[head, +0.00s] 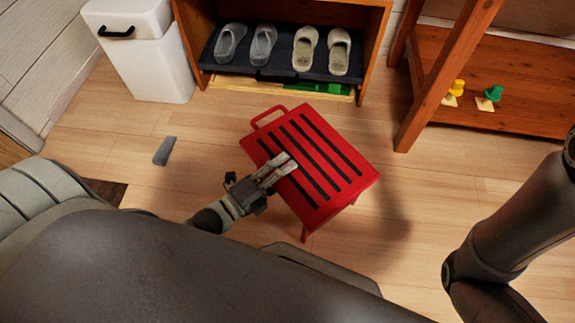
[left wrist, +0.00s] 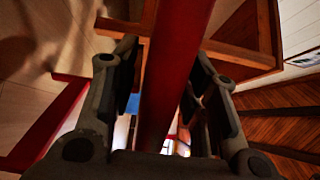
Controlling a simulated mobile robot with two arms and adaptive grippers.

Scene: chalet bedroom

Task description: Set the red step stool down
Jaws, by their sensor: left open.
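The red step stool (head: 322,158) has a flat top with black grip strips and a loop handle at its upper-left edge. It appears upright over the wooden floor; I cannot tell whether all its feet touch. My left gripper (head: 284,168) overlaps the stool's left edge in the head view. In the left wrist view, a red bar of the stool (left wrist: 176,75) runs between the two spread fingers of the left gripper (left wrist: 166,60), with gaps beside it. The gripper is open around the bar. My right arm shows at the right, but its gripper is outside the picture.
A shoe cabinet (head: 374,45) with two pairs of slippers stands behind the stool. A white bin (head: 150,65) is at the upper left. A wooden shelf unit (head: 440,85) with small yellow and green items is at the right. A grey block (head: 165,151) lies on the floor.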

